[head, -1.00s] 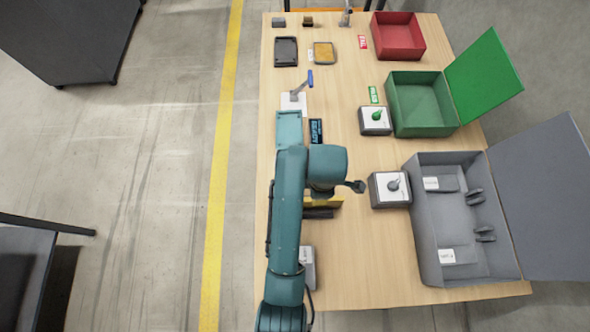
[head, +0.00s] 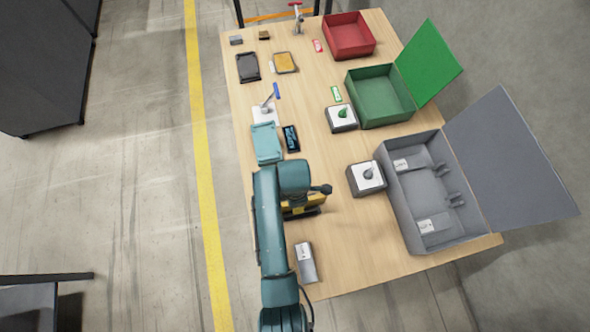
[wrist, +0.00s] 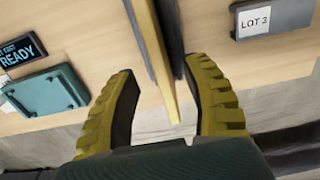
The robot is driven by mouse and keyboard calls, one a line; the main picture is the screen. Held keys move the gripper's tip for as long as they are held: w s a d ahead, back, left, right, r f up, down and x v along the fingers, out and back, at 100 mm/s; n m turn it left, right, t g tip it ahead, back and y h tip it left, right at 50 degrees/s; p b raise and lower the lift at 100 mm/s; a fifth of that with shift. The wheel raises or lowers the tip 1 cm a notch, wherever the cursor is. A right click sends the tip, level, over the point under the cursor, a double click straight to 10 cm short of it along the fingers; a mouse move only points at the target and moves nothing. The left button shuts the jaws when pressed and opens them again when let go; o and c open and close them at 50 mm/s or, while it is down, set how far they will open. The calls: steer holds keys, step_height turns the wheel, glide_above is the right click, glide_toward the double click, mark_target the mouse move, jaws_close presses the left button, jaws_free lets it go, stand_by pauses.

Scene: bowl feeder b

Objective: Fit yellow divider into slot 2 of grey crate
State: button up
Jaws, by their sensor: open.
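The yellow divider (wrist: 150,50) shows edge-on in the wrist view, a thin upright-looking slab beside a dark strip. My gripper (wrist: 160,68) is open, with one ribbed yellow finger on each side of the divider and gaps showing between. In the head view my gripper (head: 304,205) is partly behind my arm, and yellow divider and yellow fingers are hard to tell apart there. The grey crate (head: 391,203) stands at the right of the table, its lid (head: 510,155) swung open. Small paired fins (head: 453,200) and white labels show inside; slot numbers are too small to read.
A grey block marked LOT 3 (head: 306,263) lies nearby, also in the wrist view (wrist: 275,15). A teal tray (head: 267,144) and a READY display (head: 291,139) lie behind. A lever box (head: 354,182) stands before the crate. Green (head: 355,100) and red (head: 332,38) bins stand farther back.

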step_height(320, 180, down, 5)
steer(key=shift+w+f+b, duration=0.1)
steer(key=shift+w+b, duration=0.05)
steer(key=shift+b, duration=0.9)
jaws_close()
